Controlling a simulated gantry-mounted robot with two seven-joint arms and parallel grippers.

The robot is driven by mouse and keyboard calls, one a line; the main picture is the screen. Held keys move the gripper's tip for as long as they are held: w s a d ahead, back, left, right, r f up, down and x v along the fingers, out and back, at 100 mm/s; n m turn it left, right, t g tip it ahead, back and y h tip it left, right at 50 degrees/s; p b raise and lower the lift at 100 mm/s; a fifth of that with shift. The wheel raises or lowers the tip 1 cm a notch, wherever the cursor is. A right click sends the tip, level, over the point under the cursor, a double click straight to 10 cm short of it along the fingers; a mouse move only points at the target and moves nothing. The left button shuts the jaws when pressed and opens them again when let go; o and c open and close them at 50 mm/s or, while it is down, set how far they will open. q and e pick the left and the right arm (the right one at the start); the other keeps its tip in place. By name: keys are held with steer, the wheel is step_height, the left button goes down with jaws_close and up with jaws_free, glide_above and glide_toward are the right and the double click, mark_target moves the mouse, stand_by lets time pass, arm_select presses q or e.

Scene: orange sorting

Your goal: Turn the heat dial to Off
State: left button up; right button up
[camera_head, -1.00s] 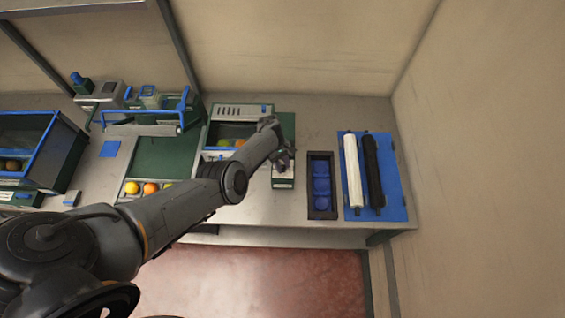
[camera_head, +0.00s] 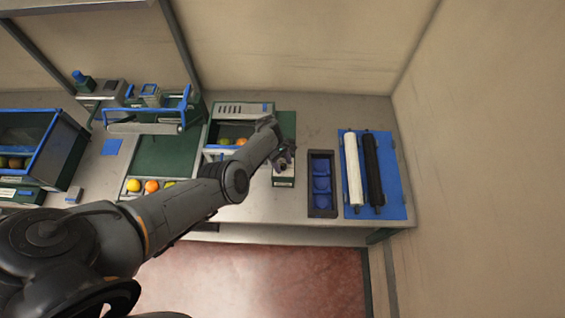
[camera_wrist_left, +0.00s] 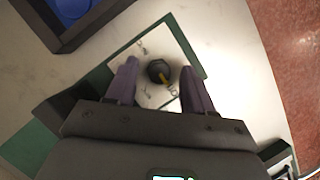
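My left gripper (camera_wrist_left: 157,82) is open, with one finger on each side of the dial and a gap to both. In the head view my left gripper (camera_head: 281,163) is over the small green-and-white dial box (camera_head: 283,182), and the dial is hard to make out there. My right gripper is not in view.
A dark tray with blue cups (camera_head: 310,203) stands right of the dial box. A blue mat (camera_head: 396,207) with a white and a black roller lies farther right. A bin with oranges (camera_head: 213,141) is behind my arm. Bare table shows in front of the box.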

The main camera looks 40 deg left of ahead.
arm_select(q)
steer(key=shift+r, duration=0.15)
steer(key=shift+a+r, duration=0.1)
steer(key=shift+r, duration=0.2)
steer(key=p+v, duration=0.3)
steer(key=v, duration=0.7)
steer(key=shift+a+f, duration=0.1)
